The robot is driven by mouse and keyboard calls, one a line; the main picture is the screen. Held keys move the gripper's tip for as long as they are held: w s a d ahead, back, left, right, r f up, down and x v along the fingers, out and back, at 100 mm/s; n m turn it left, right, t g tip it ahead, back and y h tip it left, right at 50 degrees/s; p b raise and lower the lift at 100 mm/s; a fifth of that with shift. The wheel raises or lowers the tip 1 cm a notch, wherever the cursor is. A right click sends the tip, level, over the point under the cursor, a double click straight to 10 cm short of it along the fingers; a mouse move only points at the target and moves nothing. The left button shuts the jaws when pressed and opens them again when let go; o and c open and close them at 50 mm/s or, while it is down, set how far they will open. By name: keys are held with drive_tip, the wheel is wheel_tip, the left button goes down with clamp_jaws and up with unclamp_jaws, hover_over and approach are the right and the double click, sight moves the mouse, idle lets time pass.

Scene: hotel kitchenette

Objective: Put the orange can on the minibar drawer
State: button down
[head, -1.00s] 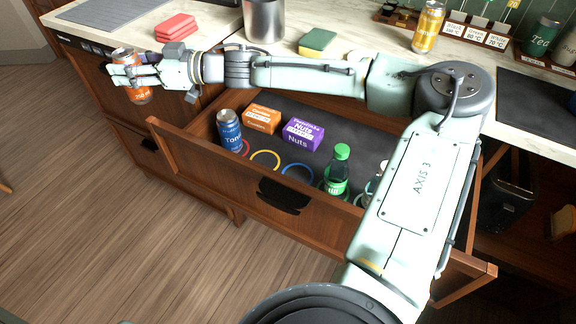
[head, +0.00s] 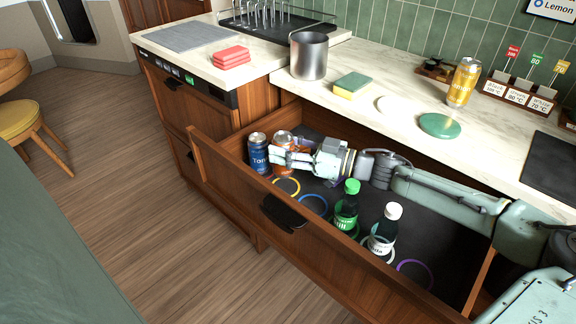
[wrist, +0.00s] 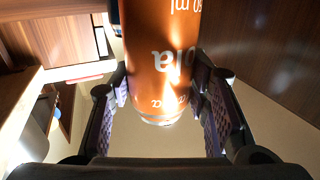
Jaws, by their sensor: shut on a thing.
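The orange can (head: 284,140) is in my gripper (head: 286,157), inside the left part of the open wooden minibar drawer (head: 229,183). It stands roughly upright, just right of a blue tonic can (head: 258,152). In the wrist view the orange can (wrist: 160,55) sits between the two finger pads, its printing upside down. I cannot tell whether its base touches the drawer floor; the gripper and drawer front hide it. A yellow ring (head: 287,178) and a blue ring (head: 313,196) mark the drawer floor nearby.
A green bottle (head: 346,207) and a white-capped bottle (head: 384,232) stand further right in the drawer, with a purple ring (head: 414,261) beyond. The counter above holds a metal pot (head: 309,57), a sponge (head: 352,85) and a yellow can (head: 463,82).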

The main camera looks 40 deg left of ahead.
sight(293, 169)
wheel_tip(293, 169, down, 4)
drive_tip(key=shift+f+p, duration=0.2)
drive_tip(key=shift+p, duration=0.15)
drive_tip(key=shift+s+d+f+b, duration=0.1)
drive_tip(key=shift+f+b, duration=0.3)
drive_tip(key=shift+f, duration=0.35)
drive_tip(key=c, duration=0.9)
unclamp_jaws()
drive_tip(key=shift+f, duration=0.15)
drive_tip(key=shift+r, duration=0.25)
drive_tip(key=v, duration=0.2)
drive_tip(key=b+v, duration=0.1)
drive_tip(key=v, duration=0.1)
drive_tip(key=r+v, duration=0.1)
drive_tip(key=v, duration=0.1)
drive_tip(key=shift+w+d+f, duration=0.1)
drive_tip(key=shift+w+d, duration=0.15)
drive_tip(key=shift+d, duration=0.4)
